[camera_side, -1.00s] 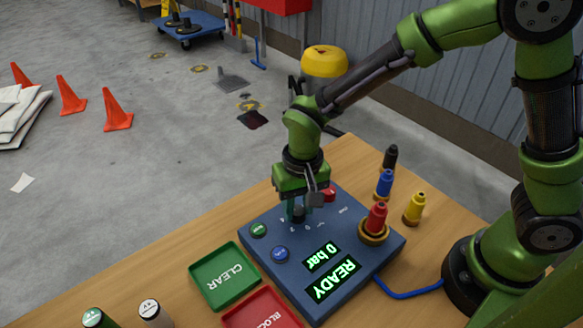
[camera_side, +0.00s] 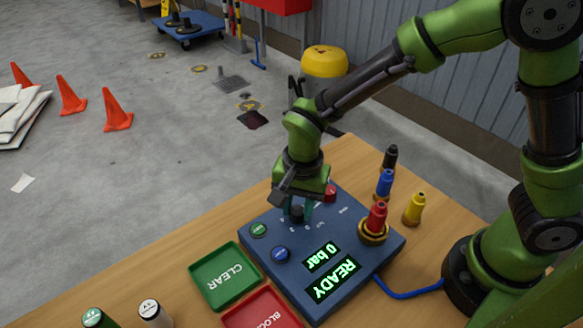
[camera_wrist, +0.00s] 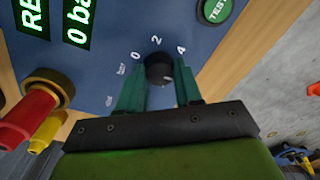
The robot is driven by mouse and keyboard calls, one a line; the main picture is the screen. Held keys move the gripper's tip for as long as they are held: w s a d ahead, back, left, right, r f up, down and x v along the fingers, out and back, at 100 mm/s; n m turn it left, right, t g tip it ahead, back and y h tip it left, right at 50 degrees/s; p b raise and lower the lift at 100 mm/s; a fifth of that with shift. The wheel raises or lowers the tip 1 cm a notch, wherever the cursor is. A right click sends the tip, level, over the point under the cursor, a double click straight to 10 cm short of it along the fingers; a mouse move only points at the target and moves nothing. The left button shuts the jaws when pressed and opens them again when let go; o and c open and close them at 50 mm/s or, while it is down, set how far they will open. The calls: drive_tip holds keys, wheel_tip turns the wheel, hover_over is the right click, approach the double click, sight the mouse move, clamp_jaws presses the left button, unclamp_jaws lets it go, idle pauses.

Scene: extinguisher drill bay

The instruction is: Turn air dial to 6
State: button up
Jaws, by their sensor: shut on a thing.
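The air dial (camera_side: 296,213) is a black knob on the blue control panel (camera_side: 262,213). In the wrist view the dial (camera_wrist: 158,68) sits between my two green fingers, with the numbers 0, 2 and 4 printed around its far side. My gripper (camera_side: 298,211) points down at the panel and is shut on the dial. It also shows in the wrist view (camera_wrist: 160,88). The 6 mark is not visible in the wrist view. The panel's screen (camera_side: 330,270) reads "0 bar" and "READY".
A green button (camera_side: 258,230), a blue button (camera_side: 281,254) and a red button (camera_side: 330,194) are near the dial. A red nozzle (camera_side: 376,217) stands on the panel's right side. Green CLEAR (camera_side: 196,281) and red (camera_side: 240,320) trays lie beside the panel.

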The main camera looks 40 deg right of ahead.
sight(301, 211)
idle(0.4)
drive_tip(key=o, duration=1)
drive_tip(key=shift+o, duration=0.2)
wheel_tip(301, 211, up, 17)
drive_tip(key=shift+s+d, duration=0.25)
drive_tip(key=shift+s, duration=0.05)
drive_tip(key=s+d+r+n+t, duration=0.1)
drive_tip(key=s+d+n+t, duration=0.2)
drive_tip(key=d, duration=0.4)
drive_tip(key=s+d+r+n+t+y, duration=0.1)
drive_tip(key=s+d+n+t, duration=0.2)
drive_tip(key=s+d, duration=0.3)
drive_tip(key=shift+d+r+n+t+y, duration=0.25)
drive_tip(key=shift+d+n, duration=0.25)
drive_tip(key=shift+d, duration=0.75)
